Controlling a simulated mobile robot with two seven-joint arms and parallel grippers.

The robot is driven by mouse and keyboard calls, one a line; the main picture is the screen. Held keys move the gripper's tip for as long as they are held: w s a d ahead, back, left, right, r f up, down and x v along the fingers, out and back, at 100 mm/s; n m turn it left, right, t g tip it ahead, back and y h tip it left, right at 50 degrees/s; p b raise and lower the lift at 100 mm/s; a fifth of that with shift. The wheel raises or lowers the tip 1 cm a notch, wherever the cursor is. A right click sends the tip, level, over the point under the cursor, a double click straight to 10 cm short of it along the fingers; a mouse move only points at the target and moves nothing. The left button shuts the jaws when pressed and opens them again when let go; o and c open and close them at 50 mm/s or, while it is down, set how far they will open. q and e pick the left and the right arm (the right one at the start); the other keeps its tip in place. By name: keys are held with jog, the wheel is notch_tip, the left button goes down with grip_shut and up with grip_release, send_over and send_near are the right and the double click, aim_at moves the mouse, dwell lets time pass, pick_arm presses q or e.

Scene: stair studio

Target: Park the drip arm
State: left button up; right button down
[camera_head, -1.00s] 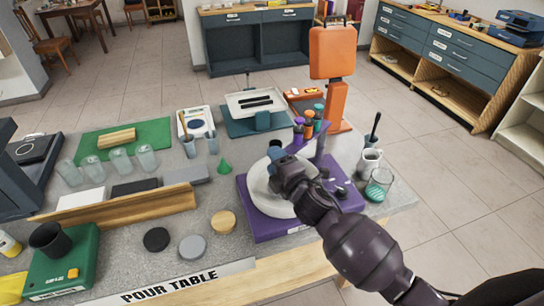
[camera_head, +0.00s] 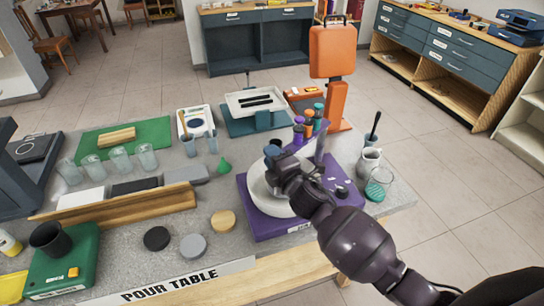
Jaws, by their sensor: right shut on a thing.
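The purple drip arm (camera_head: 294,148) reaches out from a grey post (camera_head: 320,146) over a white round bowl or turntable (camera_head: 266,200) on a purple base (camera_head: 262,226). Several small bottles with purple, orange and teal tops (camera_head: 308,124) stand by the post. My right gripper (camera_head: 274,156) is at the drip arm's outer end, above the bowl's far left part. It is shut on the drip arm; its fingertips are mostly hidden by its own dark body. My left gripper is not in view.
An orange stand (camera_head: 334,90) rises behind. The table's right edge is near.

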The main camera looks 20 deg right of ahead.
jog(key=w+a+m+h+b, duration=0.2)
jog(key=w+m+h+b, duration=0.2)
jog(key=w+h+b, duration=0.3)
jog(key=w+b, duration=0.1)
jog(key=w, duration=0.3)
jog(key=shift+w+m+h, duration=0.3)
jog(key=shift+w+m, duration=0.1)
jog(key=shift+a, duration=0.1)
jog(key=c, duration=0.9)
grip_release()
